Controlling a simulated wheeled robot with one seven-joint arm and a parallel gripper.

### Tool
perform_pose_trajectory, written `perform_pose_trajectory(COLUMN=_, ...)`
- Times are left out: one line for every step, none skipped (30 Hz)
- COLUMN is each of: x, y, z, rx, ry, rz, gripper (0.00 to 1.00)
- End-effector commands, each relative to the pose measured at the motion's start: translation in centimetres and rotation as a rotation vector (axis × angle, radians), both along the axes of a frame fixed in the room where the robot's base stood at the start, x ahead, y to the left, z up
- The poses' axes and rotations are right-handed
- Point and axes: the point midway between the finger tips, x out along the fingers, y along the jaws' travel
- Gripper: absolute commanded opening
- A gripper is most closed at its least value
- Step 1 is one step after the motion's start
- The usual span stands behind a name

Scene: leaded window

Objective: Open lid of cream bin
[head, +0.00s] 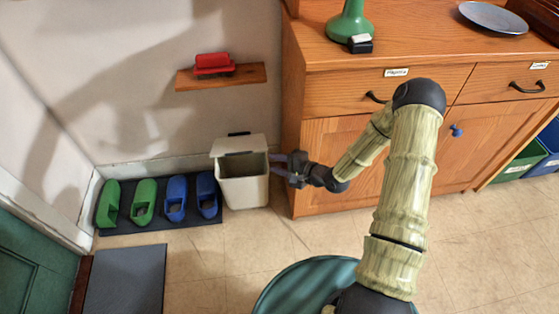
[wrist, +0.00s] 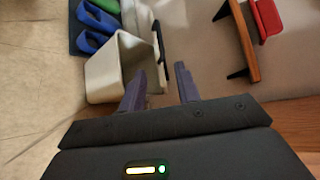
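The cream bin (head: 244,187) stands on the floor by the wall, left of the wooden cabinet. Its lid (head: 239,145) is raised at the back, and the dark inside of the bin shows from above. A dark handle strip sits at the lid's upper edge. My gripper (head: 273,164) is just right of the bin, near its upper rim. In the wrist view my gripper (wrist: 161,68) has its two fingers apart with nothing between them. The bin (wrist: 108,75) and lid (wrist: 141,18) show beyond the left finger; I cannot tell whether that finger touches the bin.
A dark mat (head: 160,229) with green and blue shoes lies left of the bin. A small wooden shelf (head: 222,77) with a red object (head: 212,63) is on the wall above. The cabinet (head: 328,160) stands close on the right.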

Motion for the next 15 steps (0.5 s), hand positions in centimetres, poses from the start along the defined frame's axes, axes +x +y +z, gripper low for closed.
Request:
perform_pose_trajectory(x=-0.22, y=-0.33, z=0.25, rx=0.0, ry=-0.001, rz=-0.001, gripper=0.33)
perform_pose_trajectory(x=-0.29, y=-0.43, z=0.27, rx=0.0, ry=-0.001, rz=-0.001, gripper=0.33)
perform_pose_trajectory(x=-0.36, y=-0.51, z=0.27, rx=0.001, ry=-0.001, rz=0.0, gripper=0.33)
perform_pose_trajectory(x=-0.39, y=-0.53, z=0.26, rx=0.001, ry=-0.001, rz=0.0, gripper=0.33)
perform_pose_trajectory(x=-0.4, y=-0.54, z=0.25, rx=0.001, ry=-0.001, rz=0.0, gripper=0.33)
perform_pose_trajectory(x=-0.41, y=-0.53, z=0.23, rx=0.001, ry=-0.001, rz=0.0, gripper=0.33)
perform_pose_trajectory(x=-0.4, y=-0.53, z=0.21, rx=0.001, ry=-0.001, rz=0.0, gripper=0.33)
perform_pose_trajectory(x=-0.39, y=-0.53, z=0.21, rx=0.001, ry=-0.001, rz=0.0, gripper=0.33)
perform_pose_trajectory(x=-0.39, y=-0.53, z=0.21, rx=0.001, ry=-0.001, rz=0.0, gripper=0.33)
perform_pose_trajectory(x=-0.39, y=-0.52, z=0.21, rx=0.001, ry=-0.001, rz=0.0, gripper=0.33)
perform_pose_trajectory(x=-0.39, y=-0.52, z=0.21, rx=0.001, ry=-0.001, rz=0.0, gripper=0.29)
perform_pose_trajectory(x=-0.38, y=-0.52, z=0.25, rx=-0.001, ry=-0.001, rz=0.0, gripper=0.21)
perform_pose_trajectory(x=-0.38, y=-0.52, z=0.34, rx=-0.003, ry=-0.002, rz=0.0, gripper=0.15)
perform_pose_trajectory(x=-0.37, y=-0.53, z=0.48, rx=-0.006, ry=-0.002, rz=0.001, gripper=0.09)
perform_pose_trajectory(x=-0.37, y=-0.56, z=0.77, rx=-0.014, ry=-0.003, rz=0.003, gripper=0.01)
